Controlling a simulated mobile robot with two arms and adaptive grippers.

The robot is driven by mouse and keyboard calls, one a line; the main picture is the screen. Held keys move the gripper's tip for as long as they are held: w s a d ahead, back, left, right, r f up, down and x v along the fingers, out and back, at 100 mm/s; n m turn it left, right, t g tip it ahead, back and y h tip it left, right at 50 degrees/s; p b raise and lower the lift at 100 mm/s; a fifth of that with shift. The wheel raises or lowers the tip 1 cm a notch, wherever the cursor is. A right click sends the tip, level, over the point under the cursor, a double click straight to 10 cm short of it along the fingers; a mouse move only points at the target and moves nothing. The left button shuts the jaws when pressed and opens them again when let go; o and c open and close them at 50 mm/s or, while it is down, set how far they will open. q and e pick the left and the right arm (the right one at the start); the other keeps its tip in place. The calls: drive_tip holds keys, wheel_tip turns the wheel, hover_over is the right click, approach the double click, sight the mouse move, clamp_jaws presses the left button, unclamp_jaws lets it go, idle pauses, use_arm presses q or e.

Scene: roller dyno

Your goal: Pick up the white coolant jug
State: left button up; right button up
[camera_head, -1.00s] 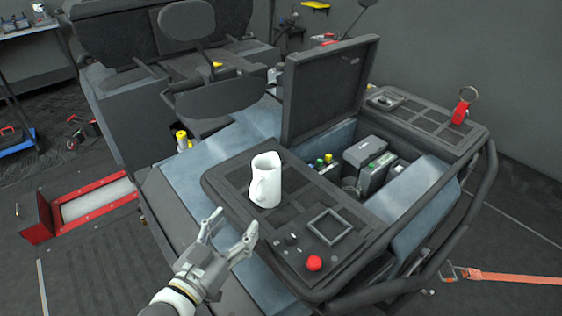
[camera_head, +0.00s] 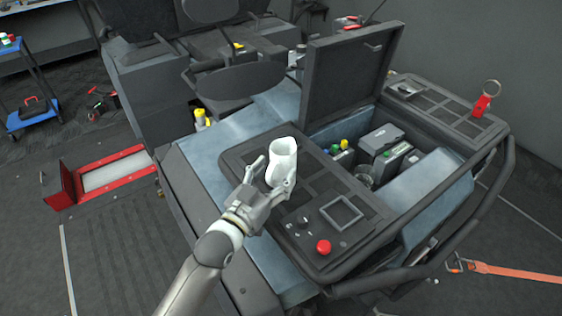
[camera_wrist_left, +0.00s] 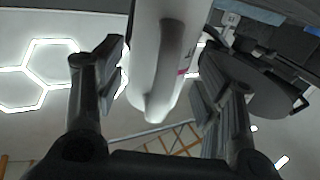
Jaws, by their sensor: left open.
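The white coolant jug (camera_head: 282,160) stands upright on the dark ribbed panel (camera_head: 323,178) of the vehicle. My left gripper (camera_head: 268,178) is open at the jug's near side, with one finger to its left and the other at its lower right. In the left wrist view the jug (camera_wrist_left: 157,60) rises between the two spread fingers (camera_wrist_left: 155,85), with its handle towards the camera. I cannot tell whether either finger touches it. The gripper hides part of the jug's lower side. My right gripper is not in view.
A raised lid (camera_head: 350,80) stands behind an open bay with a battery (camera_head: 380,140). A red button (camera_head: 323,247) and a square frame (camera_head: 341,212) are on the panel near the jug. A dark tubular rail (camera_head: 420,262) edges the vehicle. A red key tag (camera_head: 482,104) is at the far right.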

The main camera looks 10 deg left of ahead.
use_arm(q)
drive_tip(key=shift+x, duration=0.95)
drive_tip(key=shift+s, duration=0.1)
drive_tip(key=shift+c, duration=0.3)
drive_tip(key=c, duration=1)
drive_tip(key=shift+o, duration=0.2)
drive_tip(key=shift+r, duration=0.1)
